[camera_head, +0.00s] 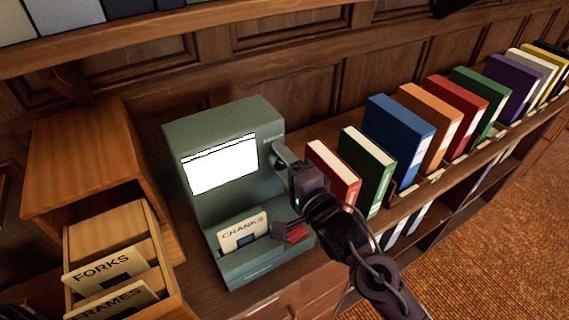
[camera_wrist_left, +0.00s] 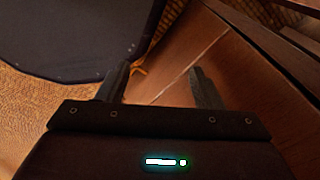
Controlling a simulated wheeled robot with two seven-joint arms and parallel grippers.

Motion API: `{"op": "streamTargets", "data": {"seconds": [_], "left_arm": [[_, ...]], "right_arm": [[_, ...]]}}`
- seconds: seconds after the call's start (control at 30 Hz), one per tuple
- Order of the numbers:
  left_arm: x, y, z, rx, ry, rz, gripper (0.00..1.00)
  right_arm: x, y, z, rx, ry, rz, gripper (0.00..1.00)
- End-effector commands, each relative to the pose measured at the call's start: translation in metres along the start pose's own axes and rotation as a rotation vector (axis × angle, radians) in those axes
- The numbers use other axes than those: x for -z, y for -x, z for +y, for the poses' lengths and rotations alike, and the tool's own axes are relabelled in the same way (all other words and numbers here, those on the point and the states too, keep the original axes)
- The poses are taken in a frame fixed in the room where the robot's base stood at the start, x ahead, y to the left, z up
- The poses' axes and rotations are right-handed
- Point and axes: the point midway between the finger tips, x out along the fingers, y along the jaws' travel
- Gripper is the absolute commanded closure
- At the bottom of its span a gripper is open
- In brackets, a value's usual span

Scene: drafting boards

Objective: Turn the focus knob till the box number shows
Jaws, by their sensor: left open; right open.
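A green-grey reader (camera_head: 232,115) stands on the wooden counter. Its screen (camera_head: 220,165) is a bright white rectangle with a dark line along the top, and I can read no number on it. A card marked CRANKS (camera_head: 242,233) sits in the slot below. My right gripper (camera_head: 284,192) is open at the reader's right side, one finger high and one low. I cannot make out the focus knob; the gripper covers part of that side. A small red piece (camera_head: 297,235) shows by the lower finger. My left gripper (camera_wrist_left: 160,82) is open and empty in the left wrist view.
A wooden card drawer (camera_head: 108,238) with cards marked FORKS (camera_head: 100,268) and FRAMES (camera_head: 112,300) stands left of the reader. A row of coloured binders, starting with a red one (camera_head: 332,172), stands close to the right arm. Panelled wall is behind.

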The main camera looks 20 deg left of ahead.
Motion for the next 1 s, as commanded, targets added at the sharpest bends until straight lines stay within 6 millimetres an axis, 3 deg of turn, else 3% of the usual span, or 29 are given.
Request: {"op": "streamTargets", "data": {"seconds": [0.53, 0.87, 1.0], "left_arm": [[-0.0006, 0.0016, -0.0001, 0.0, 0.0, -0.001, 0.4], [-0.001, 0.0013, 0.0, 0.0, 0.0, -0.001, 0.4], [-0.0012, 0.0013, 0.0, 0.0, 0.0, -0.002, 0.4]], "right_arm": [[0.0001, 0.0, 0.0001, 0.001, 0.874, 0.0, 0.4], [0.0, 0.0001, -0.0001, 0.0, 0.972, 0.0, 0.4], [0.0, 0.0001, -0.0001, 0.0, 0.971, 0.0, 0.57]]}}
